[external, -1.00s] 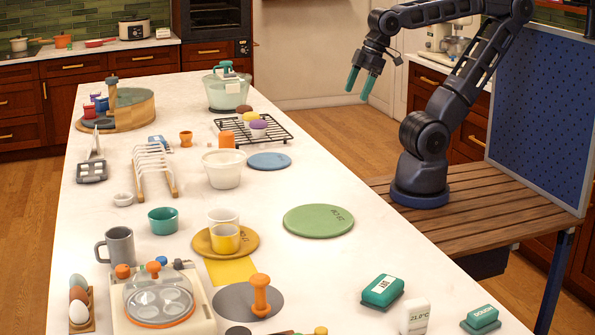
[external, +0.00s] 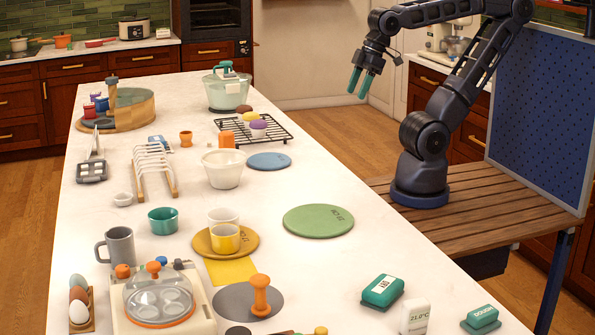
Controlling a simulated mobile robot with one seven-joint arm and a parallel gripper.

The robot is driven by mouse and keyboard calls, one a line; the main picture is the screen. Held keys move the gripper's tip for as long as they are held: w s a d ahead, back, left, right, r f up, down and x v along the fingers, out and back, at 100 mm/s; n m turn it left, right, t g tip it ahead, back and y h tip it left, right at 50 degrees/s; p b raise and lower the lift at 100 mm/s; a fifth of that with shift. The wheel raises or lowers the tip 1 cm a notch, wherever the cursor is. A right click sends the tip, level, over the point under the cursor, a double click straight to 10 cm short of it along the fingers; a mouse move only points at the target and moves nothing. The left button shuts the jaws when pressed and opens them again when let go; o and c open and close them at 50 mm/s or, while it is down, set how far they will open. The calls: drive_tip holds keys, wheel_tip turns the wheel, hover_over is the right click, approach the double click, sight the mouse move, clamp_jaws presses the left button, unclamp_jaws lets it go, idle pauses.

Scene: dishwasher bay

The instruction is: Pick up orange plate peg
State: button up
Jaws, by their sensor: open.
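An orange peg (external: 260,296) with a rounded head and wider foot stands upright on a grey round plate (external: 232,303) near the front of the white counter. My gripper (external: 357,95) has two teal fingers pointing down with a gap between them. It is open and empty, high up at the back right, beyond the counter's right edge and far from the peg.
A cooker with a clear lid (external: 158,299) stands left of the peg. A yellow cup (external: 226,239) on a mustard plate (external: 200,243) is behind it. A green disc (external: 318,221) and teal box (external: 382,291) lie to the right, with bare counter between.

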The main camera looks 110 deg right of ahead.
drive_tip(key=shift+w+r, duration=0.1)
drive_tip(key=w+a+r+n+g, duration=0.1)
drive_tip(key=w+a+r+n, duration=0.15)
drive_tip(key=w+a, duration=0.4)
drive_tip(key=w+a+r+n, duration=0.2)
drive_tip(key=w+a+n, duration=0.1)
drive_tip(key=w, duration=0.6)
drive_tip(key=w+a+r+n+g, duration=0.1)
drive_tip(key=w+a+r+n, duration=0.25)
drive_tip(key=w, duration=0.45)
drive_tip(key=n+g, duration=0.3)
drive_tip(key=n, duration=0.8)
hover_over(261, 308)
drive_tip(key=d, duration=0.1)
wheel_tip(261, 308, down, 23)
drive_tip(key=shift+d+r, duration=0.1)
drive_tip(key=shift+s+f, duration=0.15)
drive_tip(key=shift+f, duration=5.35)
